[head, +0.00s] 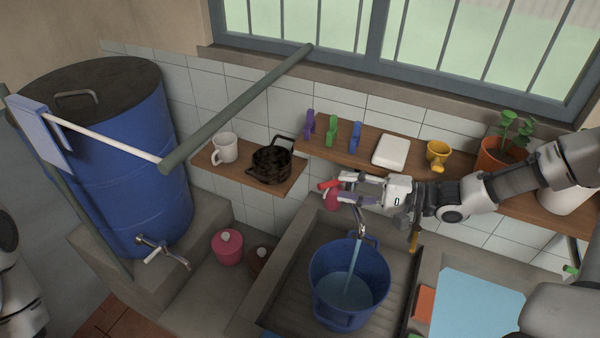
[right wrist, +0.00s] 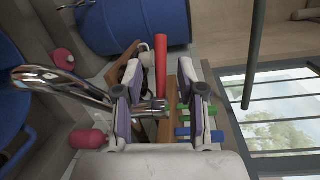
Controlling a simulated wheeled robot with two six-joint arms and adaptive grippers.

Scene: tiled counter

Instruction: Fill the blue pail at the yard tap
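The blue pail (head: 325,298) stands upright in the sink, under the tap. The tap's silver spout (head: 361,222) pours a stream of water into it, and water lies inside below the rim. The tap's red handle (head: 328,185) shows at the tips of my right gripper (head: 345,190). In the right wrist view the red handle (right wrist: 161,65) stands between the two fingers of my right gripper (right wrist: 162,110), with a gap on each side, so the gripper is open around it. The silver spout (right wrist: 60,85) also shows there. My left gripper is out of the picture.
A blue barrel (head: 105,150) with its own tap (head: 160,250) stands at the left. A green pole (head: 235,108) crosses above. Shelves along the wall hold a white mug (head: 225,148), a black pot (head: 271,163) and a yellow cup (head: 437,153). A pink jar (head: 227,247) stands left of the sink.

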